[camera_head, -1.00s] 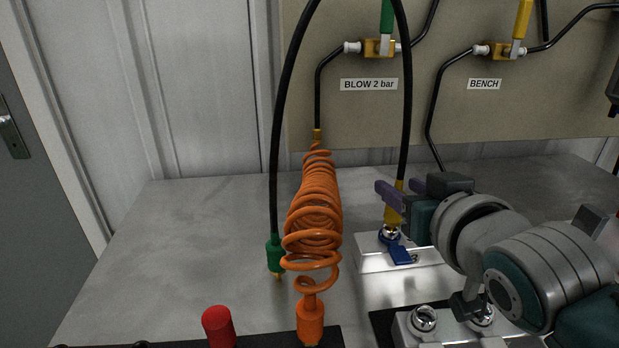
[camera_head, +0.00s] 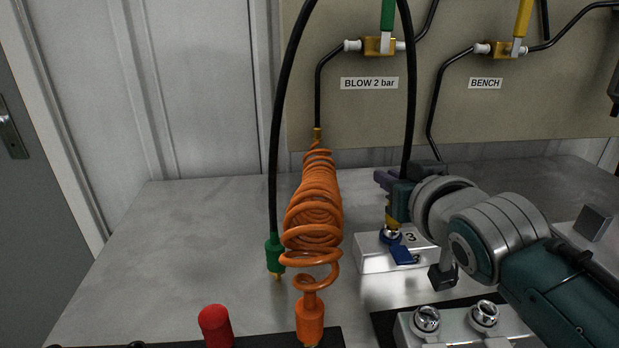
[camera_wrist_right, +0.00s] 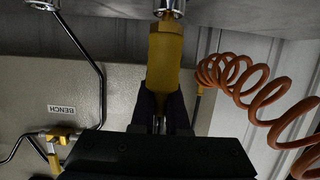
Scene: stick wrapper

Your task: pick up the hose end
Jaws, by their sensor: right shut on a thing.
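The yellow hose end (camera_head: 392,214) hangs from the right leg of the black hose (camera_head: 411,90). It stands upright at the blue-ringed fitting on a metal block (camera_head: 372,258) marked 3. My right gripper (camera_head: 386,180) reaches in from the right and is shut on the hose end. In the right wrist view the yellow hose end (camera_wrist_right: 163,60) sits between the dark fingers (camera_wrist_right: 162,108), its tip against or very near a shiny metal fitting. I cannot tell whether they are joined. My left gripper is not in view.
An orange coiled hose (camera_head: 314,215) stands left of the block, beside a green hose end (camera_head: 275,254). A blue padlock (camera_head: 404,255) hangs at the block's front. Metal fittings (camera_head: 427,319) and a red cylinder (camera_head: 215,325) stand in front. The bench is clear at far left.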

